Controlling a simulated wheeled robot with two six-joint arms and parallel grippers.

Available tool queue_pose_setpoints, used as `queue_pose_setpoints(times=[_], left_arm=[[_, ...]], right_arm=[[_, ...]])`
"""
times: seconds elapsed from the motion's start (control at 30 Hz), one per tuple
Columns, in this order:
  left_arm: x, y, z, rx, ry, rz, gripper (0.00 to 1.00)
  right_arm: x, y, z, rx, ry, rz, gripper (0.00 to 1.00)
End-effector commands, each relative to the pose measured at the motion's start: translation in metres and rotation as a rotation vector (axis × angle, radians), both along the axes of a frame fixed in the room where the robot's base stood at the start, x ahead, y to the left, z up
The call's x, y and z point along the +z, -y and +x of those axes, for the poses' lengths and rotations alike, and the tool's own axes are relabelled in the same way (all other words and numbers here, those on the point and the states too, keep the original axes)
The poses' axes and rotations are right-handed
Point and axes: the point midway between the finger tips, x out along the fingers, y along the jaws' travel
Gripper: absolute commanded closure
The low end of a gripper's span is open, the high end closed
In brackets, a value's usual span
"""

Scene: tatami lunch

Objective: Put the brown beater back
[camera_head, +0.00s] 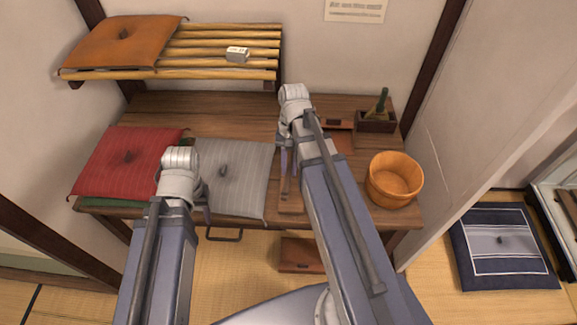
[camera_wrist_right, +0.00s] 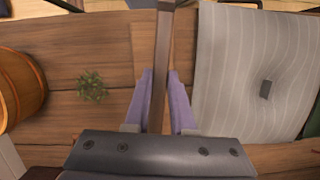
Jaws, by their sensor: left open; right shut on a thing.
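The brown beater (camera_wrist_right: 163,60) shows in the right wrist view as a long, dark brown bar between the two fingers of my right gripper (camera_wrist_right: 163,90), which is shut on it. In the head view my right gripper (camera_head: 286,160) is over the table, right of the grey cushion (camera_head: 240,165), and part of the beater shows below it.
A wooden bucket (camera_head: 393,182) stands at the table's right. Behind it is a dark box (camera_head: 377,122) with a green-handled thing. A green tuft (camera_wrist_right: 92,87) lies on the tabletop. A slatted shelf (camera_head: 222,43) holds an orange cushion (camera_head: 110,45). A navy cushion (camera_head: 490,270) lies on the floor.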

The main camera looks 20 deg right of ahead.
Motion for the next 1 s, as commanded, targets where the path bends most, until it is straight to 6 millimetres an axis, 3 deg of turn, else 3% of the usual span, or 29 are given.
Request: queue_pose_setpoints(times=[0.7,1.0], left_arm=[[-0.064,0.0,0.0,-0.001,0.0,0.0,0.5],[-0.072,0.0,0.0,-0.001,0.0,0.0,0.5]], right_arm=[[-0.064,0.0,0.0,-0.001,0.0,0.0,1.0],[-0.072,0.0,0.0,-0.001,0.0,0.0,1.0]])
